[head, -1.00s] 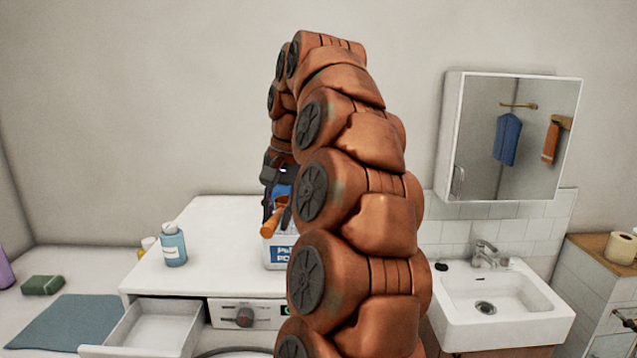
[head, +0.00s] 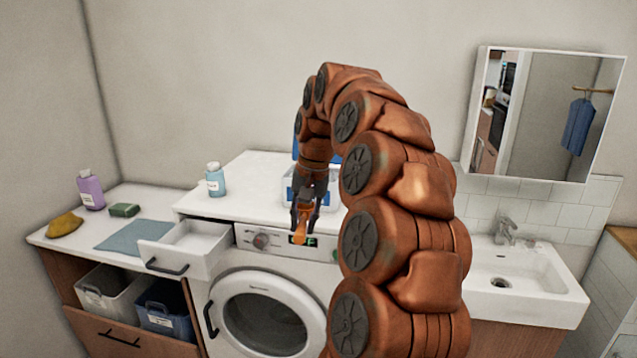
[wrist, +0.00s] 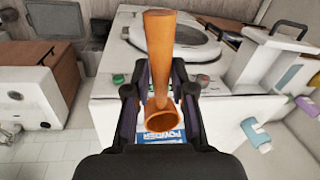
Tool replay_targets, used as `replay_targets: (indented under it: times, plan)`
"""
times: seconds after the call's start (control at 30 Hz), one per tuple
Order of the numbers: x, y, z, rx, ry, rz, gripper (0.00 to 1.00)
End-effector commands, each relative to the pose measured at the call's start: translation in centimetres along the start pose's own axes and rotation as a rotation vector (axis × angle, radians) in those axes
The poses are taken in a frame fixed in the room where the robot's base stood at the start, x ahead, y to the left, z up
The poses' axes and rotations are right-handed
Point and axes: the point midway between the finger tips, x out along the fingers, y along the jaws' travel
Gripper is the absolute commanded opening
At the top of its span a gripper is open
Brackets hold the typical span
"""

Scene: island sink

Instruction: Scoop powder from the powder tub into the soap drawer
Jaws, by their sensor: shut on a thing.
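My gripper (head: 305,203) is shut on an orange-brown scoop (head: 301,234). In the wrist view the scoop (wrist: 161,55) has its handle pointing up the picture and its round bowl between my fingers; I see no powder in the bowl. The white powder tub (head: 289,186), with a blue label, stands on the washing machine behind my gripper, partly hidden by my arm. Its label (wrist: 163,135) shows below the scoop bowl in the wrist view. The soap drawer (head: 192,243) is pulled out, left of my gripper, and looks empty; it also shows in the wrist view (wrist: 259,68).
A light-blue bottle (head: 215,180) stands on the washing machine (head: 252,172) behind the drawer. On the left counter are a purple bottle (head: 90,190), a green sponge (head: 124,209), a yellow cloth (head: 64,225) and a blue mat (head: 136,234). A sink (head: 515,280) is at right.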

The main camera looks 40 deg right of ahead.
Motion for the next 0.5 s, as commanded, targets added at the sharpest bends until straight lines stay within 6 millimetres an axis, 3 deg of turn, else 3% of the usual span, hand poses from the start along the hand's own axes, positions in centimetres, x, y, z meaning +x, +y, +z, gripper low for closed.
replay_targets:
  times: [0.27,0.5]
  plan:
    - [7.4,-5.4,0.3,-0.189,-0.04,0.006,0.0]
    - [17.8,-12.5,3.5,-0.457,-0.094,0.001,0.0]
